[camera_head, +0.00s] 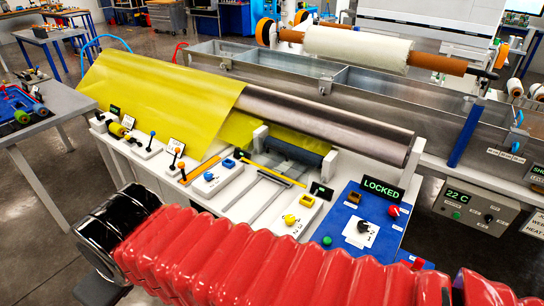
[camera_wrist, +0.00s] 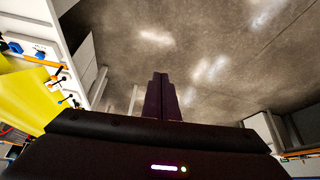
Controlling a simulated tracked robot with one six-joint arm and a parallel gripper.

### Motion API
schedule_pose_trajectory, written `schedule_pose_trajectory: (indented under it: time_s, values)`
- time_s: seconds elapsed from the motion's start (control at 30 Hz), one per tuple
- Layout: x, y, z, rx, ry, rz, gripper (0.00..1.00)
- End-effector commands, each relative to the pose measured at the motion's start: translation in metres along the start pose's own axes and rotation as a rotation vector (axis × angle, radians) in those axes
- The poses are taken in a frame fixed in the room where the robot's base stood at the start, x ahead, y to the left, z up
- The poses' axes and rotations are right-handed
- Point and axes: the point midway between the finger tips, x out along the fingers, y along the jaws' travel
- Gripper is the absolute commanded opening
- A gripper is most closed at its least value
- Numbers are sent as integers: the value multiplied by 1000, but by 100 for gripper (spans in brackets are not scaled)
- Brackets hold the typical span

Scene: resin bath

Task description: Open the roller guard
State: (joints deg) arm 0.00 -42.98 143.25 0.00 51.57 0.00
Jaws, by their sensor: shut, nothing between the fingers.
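The guard is not clearly marked as such. In the head view, a dark roller (camera_head: 292,151) lies between two white end brackets, with a thin yellow bar (camera_head: 272,173) in front of it. A long metallic cylinder (camera_head: 310,119) runs above and behind it. A large yellow sheet (camera_head: 150,98) slopes down at its left. A green-lettered sign (camera_head: 381,189) reads LOCKED on the blue panel. My gripper (camera_wrist: 161,80) shows in the wrist view, its fingers together and empty, over bare floor, apart from the machine. It is not visible in the head view.
Levers and knobs line the machine's white front ledge (camera_head: 230,195). My red-sleeved arm crosses the foreground below it. A metal trough (camera_head: 290,69) with a white roll (camera_head: 358,48) stands behind. A table (camera_head: 55,107) is at left. In the wrist view the floor (camera_wrist: 200,50) is clear.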

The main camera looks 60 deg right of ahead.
Motion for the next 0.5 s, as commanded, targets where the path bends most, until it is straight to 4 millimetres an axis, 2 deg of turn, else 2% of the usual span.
schedule_pose_trajectory:
  time_s: [0.33, 0.5]
  values:
    - [0, 2, -1, -3, -3, 5, 0]
    - [6, 20, -6, -32, -31, 55, 0]
